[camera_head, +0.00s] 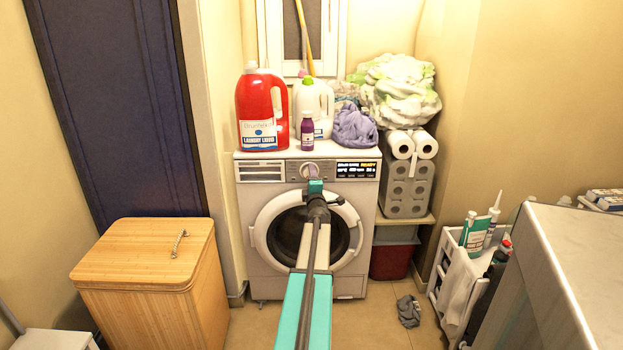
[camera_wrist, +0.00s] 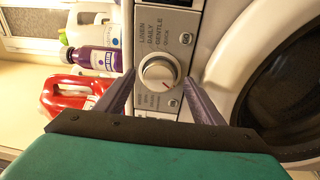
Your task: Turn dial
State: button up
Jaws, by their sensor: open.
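In the head view the dial (camera_head: 308,170) shows just above my gripper (camera_head: 313,182), which is at the front of the white washing machine (camera_head: 262,280). My gripper is open and holds nothing.
A red detergent jug (camera_head: 262,110), a white bottle (camera_head: 322,105), a purple bottle (camera_head: 307,131) and purple cloth (camera_head: 355,127) stand on the washer. A wooden hamper (camera_head: 150,270) is at left, paper rolls (camera_head: 406,188) at right. A dark cloth (camera_head: 408,311) lies on the floor.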

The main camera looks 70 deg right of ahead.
jog(key=v, duration=1.2)
jog(key=shift+s, duration=0.15)
jog(key=shift+d, duration=0.1)
dwell(0.6)
